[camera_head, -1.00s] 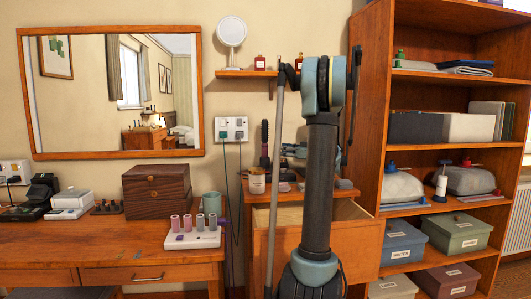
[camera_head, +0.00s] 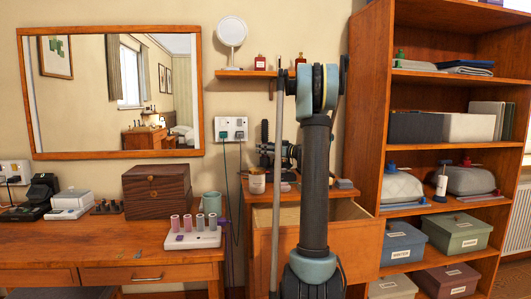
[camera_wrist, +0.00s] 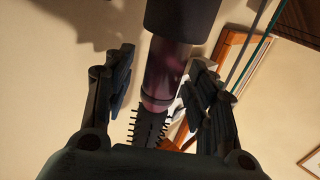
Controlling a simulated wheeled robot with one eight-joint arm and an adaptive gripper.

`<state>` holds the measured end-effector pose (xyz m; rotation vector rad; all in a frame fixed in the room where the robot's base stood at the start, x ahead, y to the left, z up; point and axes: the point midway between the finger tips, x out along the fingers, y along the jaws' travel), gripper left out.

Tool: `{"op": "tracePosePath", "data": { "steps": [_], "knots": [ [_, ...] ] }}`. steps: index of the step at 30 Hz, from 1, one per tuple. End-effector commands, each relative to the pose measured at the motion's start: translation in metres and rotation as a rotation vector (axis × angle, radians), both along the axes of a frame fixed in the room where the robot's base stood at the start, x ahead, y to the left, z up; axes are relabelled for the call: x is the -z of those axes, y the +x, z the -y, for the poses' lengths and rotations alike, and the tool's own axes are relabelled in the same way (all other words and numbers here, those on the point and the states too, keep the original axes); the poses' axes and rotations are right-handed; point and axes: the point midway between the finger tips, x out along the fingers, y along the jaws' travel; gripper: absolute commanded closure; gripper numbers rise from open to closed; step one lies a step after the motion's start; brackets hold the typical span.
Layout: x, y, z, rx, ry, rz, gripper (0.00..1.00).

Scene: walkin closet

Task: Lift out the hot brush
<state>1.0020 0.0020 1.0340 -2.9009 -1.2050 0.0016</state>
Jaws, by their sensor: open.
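The hot brush (camera_head: 265,131) stands upright at the back of the small dresser top in the head view, its dark bristled barrel upward. In the wrist view, the brush (camera_wrist: 152,124) shows black bristles, and a glossy purple-brown section joins them to a thick dark cylinder (camera_wrist: 182,18). I cannot tell whether that cylinder is its handle or a holder. My gripper (camera_wrist: 160,72) is open, with one finger on each side of the brush. Contact is not clear. In the head view my gripper (camera_head: 284,151) is at the brush's right, partly hidden by my arm.
The dresser's top drawer (camera_head: 345,212) is open below. Cables (camera_head: 236,190) hang from the wall socket (camera_head: 231,129) to the left. A wall shelf (camera_head: 250,73) is above; a tall shelf unit (camera_head: 365,100) stands right.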

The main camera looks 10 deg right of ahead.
Motion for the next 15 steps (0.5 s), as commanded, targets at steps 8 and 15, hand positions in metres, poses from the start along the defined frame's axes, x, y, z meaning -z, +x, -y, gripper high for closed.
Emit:
{"op": "tracePosePath", "data": {
  "steps": [8,15],
  "knots": [
    [0.0,0.0014,-0.001,0.001,0.0,0.0,0.6],
    [0.0,0.0013,-0.0009,0.001,0.0,0.0,1.0]
  ]
}}
